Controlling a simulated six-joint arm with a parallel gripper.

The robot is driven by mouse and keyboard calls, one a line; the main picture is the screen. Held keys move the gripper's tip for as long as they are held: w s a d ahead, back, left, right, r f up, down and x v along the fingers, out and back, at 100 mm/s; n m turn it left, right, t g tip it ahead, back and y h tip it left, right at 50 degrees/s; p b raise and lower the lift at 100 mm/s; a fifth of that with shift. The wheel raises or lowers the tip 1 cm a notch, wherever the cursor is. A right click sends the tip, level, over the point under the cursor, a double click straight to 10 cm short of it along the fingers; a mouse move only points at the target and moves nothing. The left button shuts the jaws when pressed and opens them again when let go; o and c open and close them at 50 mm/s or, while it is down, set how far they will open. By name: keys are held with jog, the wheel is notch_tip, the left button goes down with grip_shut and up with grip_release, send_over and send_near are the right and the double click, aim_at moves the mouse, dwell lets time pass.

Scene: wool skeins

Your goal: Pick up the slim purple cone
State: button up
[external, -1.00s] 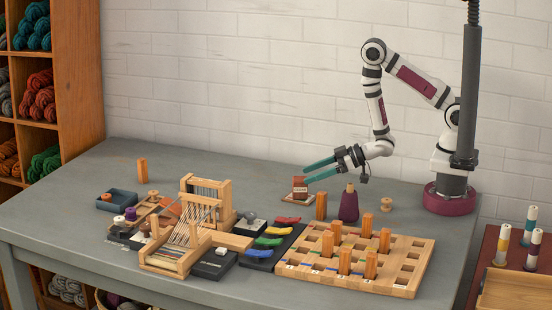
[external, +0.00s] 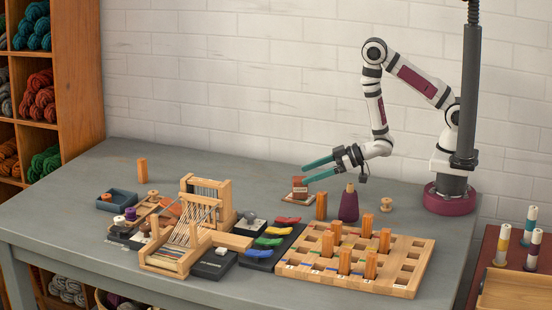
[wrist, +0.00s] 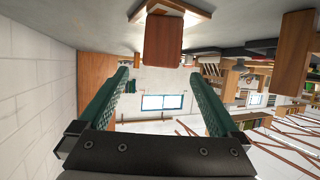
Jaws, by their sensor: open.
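The slim purple cone (external: 348,205) stands upright on the grey table, behind the wooden peg board and below my wrist. It has a small tan tip. My gripper (external: 304,175) is open and empty, its two teal fingers pointing left in the air above the table, up and to the left of the cone. In the wrist view my gripper (wrist: 160,78) shows both fingers spread with nothing between them. I do not see the cone in the wrist view.
A wooden board (external: 400,288) with several orange pegs lies in front of the cone. A small brown stand (external: 299,190) is below my fingertips, and a wooden spool (external: 386,204) is right of the cone. A small loom (external: 187,250) stands further left.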

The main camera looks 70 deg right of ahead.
jog(key=s+a+r+m+h, duration=0.2)
jog(key=a+r+m+h, duration=0.3)
jog(key=a, duration=0.4)
jog(key=s+a+r+m+g+y, duration=0.1)
jog(key=s+a+m, duration=0.1)
jog(key=s+a, duration=0.4)
jog(key=s+a+r+m+g, duration=0.15)
jog(key=s+a, duration=0.25)
jog(key=s, duration=0.4)
jog(key=n+t+h, duration=0.2)
jog(key=t+h, duration=0.1)
send_near(349, 204)
jog(key=x, duration=0.5)
jog(key=d+x, duration=0.1)
jog(key=x, duration=0.3)
jog(key=d+f+x, duration=0.1)
jog(key=x, duration=0.4)
jog(key=shift+s+d+f, duration=0.15)
jog(key=c, duration=1.5)
jog(key=shift+c, duration=0.2)
